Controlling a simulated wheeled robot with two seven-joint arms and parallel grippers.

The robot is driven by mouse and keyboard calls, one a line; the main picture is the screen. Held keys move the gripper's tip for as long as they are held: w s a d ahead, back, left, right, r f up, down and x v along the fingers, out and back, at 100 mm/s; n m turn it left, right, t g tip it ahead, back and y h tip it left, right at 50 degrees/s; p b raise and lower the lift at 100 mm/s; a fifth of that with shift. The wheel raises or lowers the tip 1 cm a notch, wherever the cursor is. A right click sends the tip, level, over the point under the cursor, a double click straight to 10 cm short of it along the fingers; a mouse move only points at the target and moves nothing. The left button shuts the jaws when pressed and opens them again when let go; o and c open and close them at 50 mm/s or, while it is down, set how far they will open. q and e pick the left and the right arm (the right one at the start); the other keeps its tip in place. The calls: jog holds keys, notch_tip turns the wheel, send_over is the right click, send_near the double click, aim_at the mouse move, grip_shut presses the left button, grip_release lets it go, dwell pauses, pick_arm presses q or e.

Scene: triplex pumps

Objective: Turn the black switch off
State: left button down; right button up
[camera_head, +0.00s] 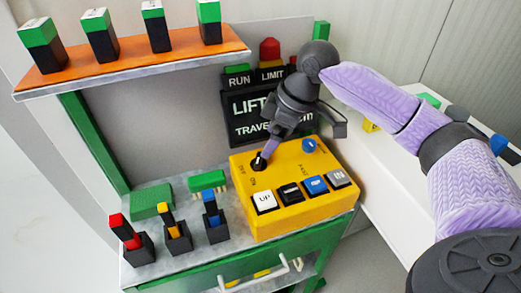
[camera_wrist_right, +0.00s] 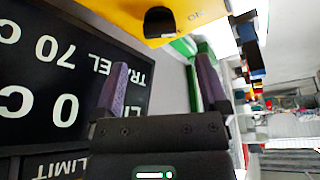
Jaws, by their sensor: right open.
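The black switch (camera_head: 258,161) is a small round knob on top of the yellow control box (camera_head: 290,221), at its back left corner, beside the OFF and ON labels. Which label it points to is too small to tell. In the right wrist view a black round part, likely the switch (camera_wrist_right: 158,21), sits on the yellow box at the top. My right gripper (camera_head: 269,148) reaches down from the upper right, with a purple finger close to the switch. Contact cannot be told. The right wrist view shows its two fingers (camera_wrist_right: 162,85) apart with nothing between them. My left gripper is not in view.
The box also carries a white UP button (camera_head: 264,202), other buttons and a blue knob (camera_head: 309,145). A black display panel (camera_head: 262,118) stands behind it. Coloured switches (camera_head: 178,232) stand in black holders at left. An orange shelf (camera_head: 130,65) hangs above.

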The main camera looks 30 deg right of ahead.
aim_at(259, 157)
jog(key=b+x, duration=0.1)
jog(key=x, duration=0.4)
jog(key=shift+f, duration=0.35)
jog(key=shift+a+f, duration=0.2)
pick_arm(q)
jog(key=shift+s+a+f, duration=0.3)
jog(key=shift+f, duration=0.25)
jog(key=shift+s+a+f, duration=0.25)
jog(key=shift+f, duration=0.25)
